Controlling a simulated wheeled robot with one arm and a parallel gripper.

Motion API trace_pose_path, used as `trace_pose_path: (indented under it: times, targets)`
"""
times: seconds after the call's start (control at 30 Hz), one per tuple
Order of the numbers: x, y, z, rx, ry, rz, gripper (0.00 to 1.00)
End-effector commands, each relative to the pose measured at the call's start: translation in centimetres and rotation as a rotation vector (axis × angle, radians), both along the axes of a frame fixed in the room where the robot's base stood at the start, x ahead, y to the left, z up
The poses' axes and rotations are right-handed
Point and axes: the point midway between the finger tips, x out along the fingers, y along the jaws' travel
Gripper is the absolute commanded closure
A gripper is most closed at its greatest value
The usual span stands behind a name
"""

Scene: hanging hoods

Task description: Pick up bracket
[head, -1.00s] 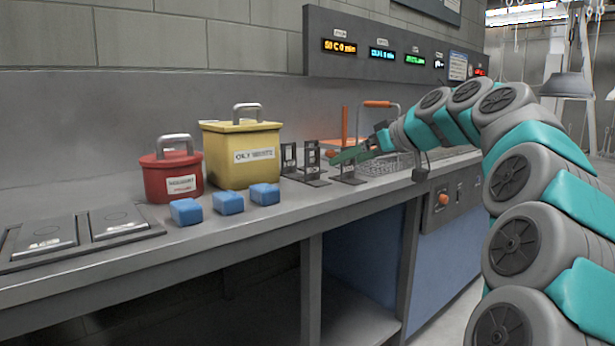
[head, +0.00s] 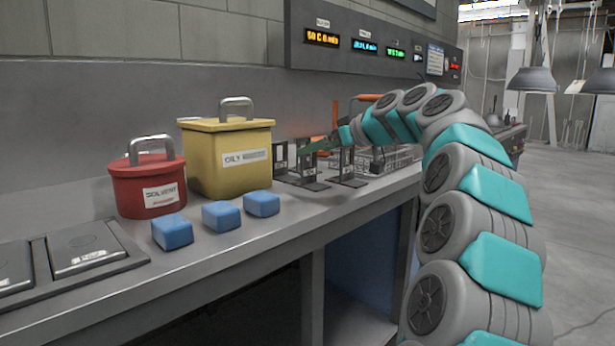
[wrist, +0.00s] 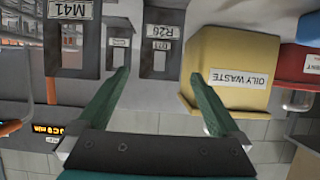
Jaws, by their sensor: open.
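Several dark brackets with upright labelled plates stand on the grey bench right of the yellow bin. In the head view I see a left bracket (head: 281,160), a middle bracket (head: 307,163) and a right bracket (head: 347,165). My gripper (head: 310,146) is open, with its green fingers near the middle bracket's top. The wrist view is upside down. There the open fingers of my gripper (wrist: 160,76) flank a bracket marked R26 (wrist: 173,60), apart from it. A bracket marked M41 (wrist: 72,58) and a smaller-looking one (wrist: 118,62) lie to its left.
A yellow oily waste bin (head: 228,160) and a red solvent can (head: 147,185) stand left of the brackets. Several blue blocks (head: 221,215) lie along the bench front. A wire basket (head: 385,158) with an orange handle is to the right. Displays (head: 365,46) hang above.

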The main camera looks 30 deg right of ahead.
Motion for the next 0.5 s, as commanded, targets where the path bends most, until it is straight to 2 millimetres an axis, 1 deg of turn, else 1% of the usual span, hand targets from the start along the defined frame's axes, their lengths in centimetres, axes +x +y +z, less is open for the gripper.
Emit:
trace_pose_path:
  times: [0.03, 0.27, 0.5]
  targets:
    - [0.6, 0.2, -0.3, 0.001, 0.002, 0.001, 0.0]
    - [1.8, 0.6, -0.7, 0.0, -0.001, -0.001, 0.0]
    - [5.0, 1.8, -2.2, -0.001, 0.002, 0.0, 0.0]
